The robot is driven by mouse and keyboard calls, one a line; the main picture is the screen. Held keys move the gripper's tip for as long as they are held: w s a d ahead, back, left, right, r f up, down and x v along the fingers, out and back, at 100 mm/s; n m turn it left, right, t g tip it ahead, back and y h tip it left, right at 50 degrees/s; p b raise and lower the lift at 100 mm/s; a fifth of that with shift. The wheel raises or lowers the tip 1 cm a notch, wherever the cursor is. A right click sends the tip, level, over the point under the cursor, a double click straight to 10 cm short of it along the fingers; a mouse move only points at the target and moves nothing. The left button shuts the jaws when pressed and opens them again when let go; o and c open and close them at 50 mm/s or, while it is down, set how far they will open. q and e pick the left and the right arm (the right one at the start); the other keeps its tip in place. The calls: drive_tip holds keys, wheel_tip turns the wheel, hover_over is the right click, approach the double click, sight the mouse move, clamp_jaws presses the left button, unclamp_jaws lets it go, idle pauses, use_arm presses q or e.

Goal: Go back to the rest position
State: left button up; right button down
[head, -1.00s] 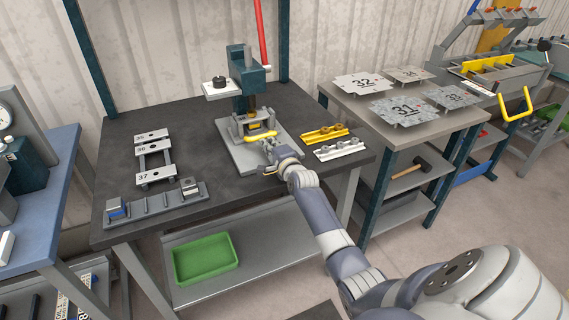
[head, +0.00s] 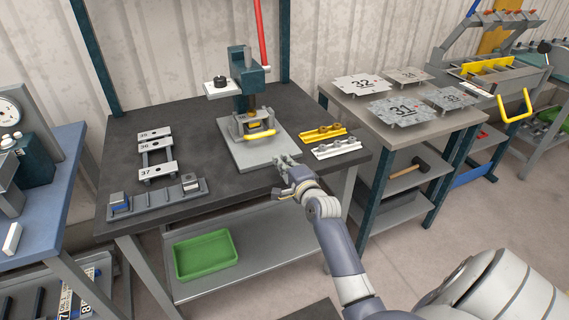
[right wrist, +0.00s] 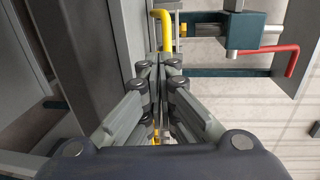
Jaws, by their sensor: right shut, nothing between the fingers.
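My right gripper (head: 284,162) is shut and empty in the head view, over the front edge of the dark workbench (head: 200,135). It is in front of the press (head: 248,85), apart from its yellow handle (head: 258,135). In the right wrist view the two fingers of my right gripper (right wrist: 161,62) meet, with the yellow handle (right wrist: 163,28) beyond the tips. My left gripper does not show in either view.
The yellow and white notched blocks (head: 323,133) lie right of the press. Numbered plates (head: 155,147) and a grey rail (head: 158,200) lie on the left. A side table (head: 400,125) holds several numbered sheets. A green bin (head: 205,255) sits on the lower shelf.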

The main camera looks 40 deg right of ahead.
drive_tip(key=shift+s+r, duration=0.1)
drive_tip(key=shift+s, duration=0.4)
